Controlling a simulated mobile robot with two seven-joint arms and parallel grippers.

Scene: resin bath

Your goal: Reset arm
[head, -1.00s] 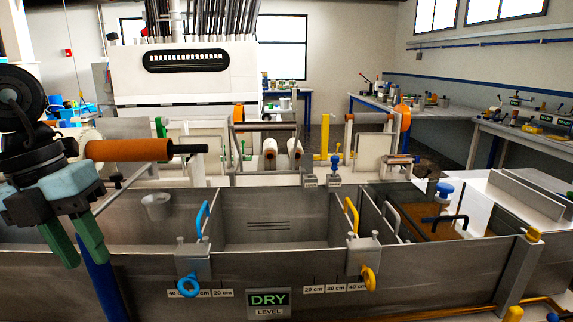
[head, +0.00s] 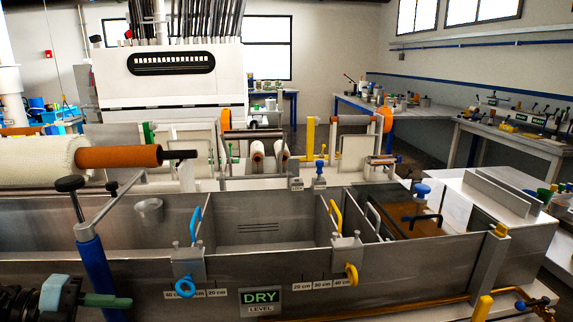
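My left gripper (head: 112,301) is at the lower left of the head view, in front of the steel resin bath (head: 130,275). Its green finger points to the right and lies below the bath's rim. Only one finger shows clearly, so I cannot tell whether it is open or shut. Nothing is visible in it. My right gripper is out of view.
A blue-gripped lever (head: 99,272) stands close behind my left gripper. A blue ring handle (head: 185,288) and the DRY level sign (head: 260,300) are on the bath's front. A white roll (head: 40,165) with an orange core (head: 125,157) lies behind.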

